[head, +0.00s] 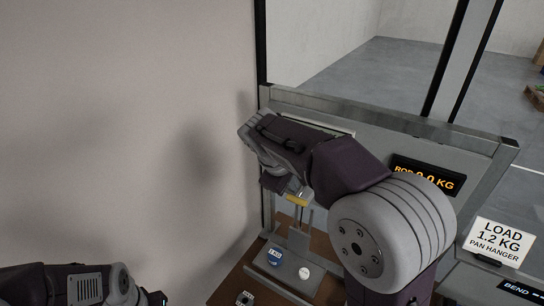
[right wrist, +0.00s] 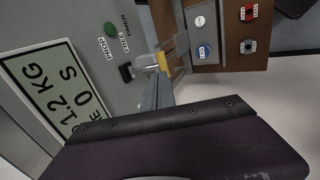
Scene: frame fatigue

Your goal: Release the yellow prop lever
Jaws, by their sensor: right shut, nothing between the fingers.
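The yellow prop lever (head: 296,200) shows as a short yellow piece just below my right wrist in the head view. In the right wrist view the yellow lever (right wrist: 161,61) lies at the tips of my right gripper (right wrist: 158,78). The gripper is shut with nothing between its fingers. Its fingertips are close to the lever, but I cannot tell whether they touch it. A label reading PROP FREE (right wrist: 104,52) is on the grey panel beside it. In the head view my right arm hides much of the panel. Only part of my left arm shows at lower left.
A ROD display (head: 428,176) reads 0.0 KG. A LOAD 1.2 KG placard (head: 498,242) stands at right. A green button (right wrist: 110,29) is on the panel. A plain wall fills the left.

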